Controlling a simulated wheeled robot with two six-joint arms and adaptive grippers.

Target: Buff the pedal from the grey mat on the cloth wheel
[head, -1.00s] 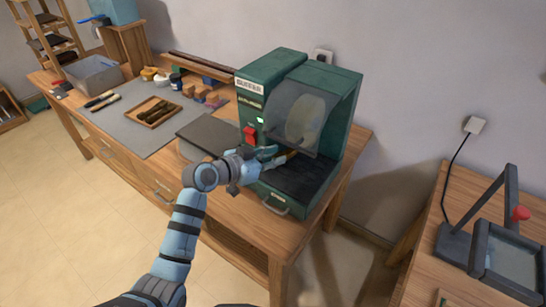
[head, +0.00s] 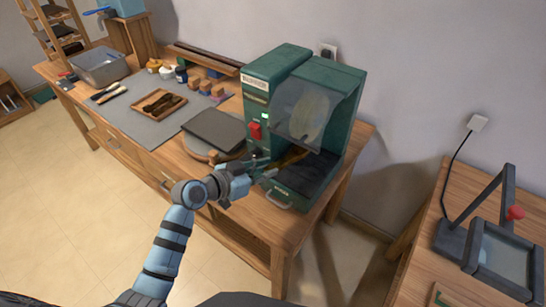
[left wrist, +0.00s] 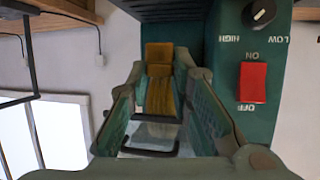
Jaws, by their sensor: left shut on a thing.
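My left gripper (head: 262,172) is shut on the pedal (head: 293,157), a brass-brown bar pointing into the green buffing machine, below its clear shield. The left wrist view shows the pedal (left wrist: 160,75) between the two fingers of the left gripper (left wrist: 160,105). The pale, round cloth wheel (head: 310,118) shows through the shield, behind and above the pedal in the head view. I cannot tell whether they touch. The grey mat (head: 148,128) lies on the bench to the left. My right gripper is out of view.
The green machine (head: 272,68) has a red switch (head: 255,131), also seen in the left wrist view (left wrist: 253,83). A wooden tray (head: 160,104) with brown pieces sits on the mat. A dark slab (head: 213,130) lies beside the machine. A second table (head: 430,275) stands right.

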